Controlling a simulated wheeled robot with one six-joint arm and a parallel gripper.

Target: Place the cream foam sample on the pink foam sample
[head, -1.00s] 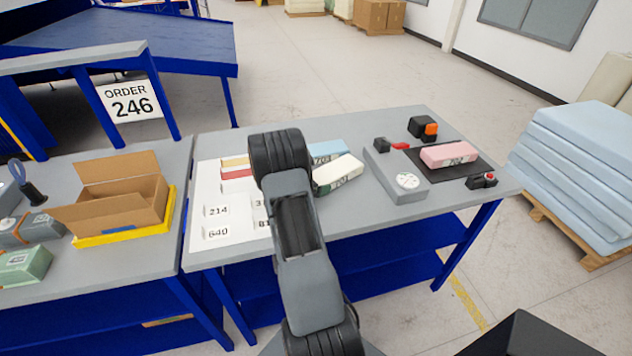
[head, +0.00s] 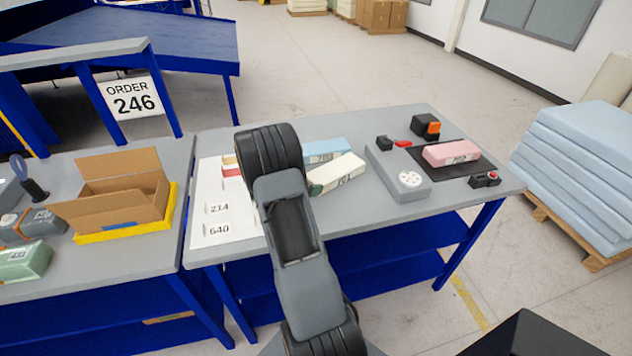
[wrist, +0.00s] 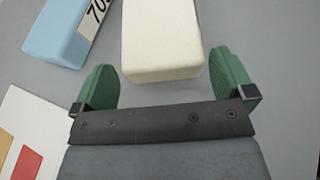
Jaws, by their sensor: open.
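The cream foam sample (head: 340,173) lies on the grey table beside a blue foam sample (head: 325,150). In the wrist view the cream sample (wrist: 162,42) lies ahead of and between the two green fingers of my gripper (wrist: 165,88), which are wide apart and empty. In the head view my arm hides most of the gripper; a bit of green shows by the cream sample's left end. The pink foam sample (head: 451,153) lies on a dark mat at the table's right.
A grey device with a white dial (head: 398,172) stands between the cream and pink samples. Small black devices (head: 485,180) and an orange-black one (head: 425,126) flank the mat. A white numbered sheet (head: 218,218) lies at left. A cardboard box (head: 120,195) stands on the neighbouring table.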

